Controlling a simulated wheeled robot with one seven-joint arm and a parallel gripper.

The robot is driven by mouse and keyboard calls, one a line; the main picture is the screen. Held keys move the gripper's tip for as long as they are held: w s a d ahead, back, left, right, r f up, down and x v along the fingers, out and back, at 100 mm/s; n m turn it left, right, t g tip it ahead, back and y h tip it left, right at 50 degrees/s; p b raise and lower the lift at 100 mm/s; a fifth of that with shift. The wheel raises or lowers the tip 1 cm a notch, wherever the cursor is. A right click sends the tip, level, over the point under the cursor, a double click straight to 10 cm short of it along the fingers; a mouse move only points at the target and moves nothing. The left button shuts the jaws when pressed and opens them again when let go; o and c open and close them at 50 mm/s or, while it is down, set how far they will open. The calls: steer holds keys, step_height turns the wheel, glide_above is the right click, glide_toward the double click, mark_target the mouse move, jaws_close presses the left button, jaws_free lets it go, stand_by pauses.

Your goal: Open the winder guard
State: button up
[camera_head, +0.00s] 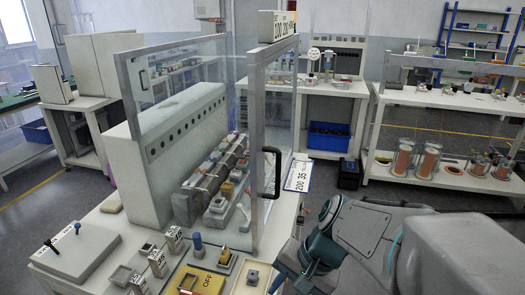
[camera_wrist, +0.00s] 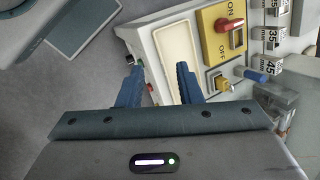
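The winder guard (camera_head: 257,130) is a clear panel in a grey metal frame around the machine on the bench. A black bar handle (camera_head: 276,172) is on its right-hand part. I cannot tell whether the panel is latched. Behind the clear panels sits a row of grey winding units (camera_head: 213,180). My arm is at the lower right in the head view, in front of the bench and apart from the handle. In the wrist view my gripper (camera_wrist: 158,78) has its blue fingers spread with nothing between them. The guard and handle do not show in that view.
A yellow ON/OFF panel (camera_head: 197,281) with a red switch (camera_wrist: 229,24) is at the bench front, beside a pale tray (camera_wrist: 178,50). Labelled blocks (camera_head: 157,262) and a grey box with levers (camera_head: 77,249) stand to the left.

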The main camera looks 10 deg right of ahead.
steer(key=w+a+r+m+t+y+p, duration=0.2)
steer(key=w+r+m+y, duration=0.1)
steer(key=w+m+y, duration=0.3)
steer(key=w+d+r+m+t+h+p, duration=0.1)
steer(key=w+d+r+m+t, duration=0.3)
steer(key=w+d+m+t, duration=0.3)
steer(key=w+d+r+m+t+p, duration=0.25)
steer(key=w+d+m+t, duration=0.35)
steer(key=m, duration=0.4)
steer(key=shift+n+g, duration=0.3)
steer(key=shift+g, duration=0.1)
steer(key=x, duration=0.4)
steer(key=p+x, duration=0.1)
steer(key=x, duration=0.9)
steer(key=shift+w+d+r+p, duration=0.1)
steer(key=shift+d+r+p, duration=0.15)
steer(key=shift+r+p, duration=0.05)
jaws_close()
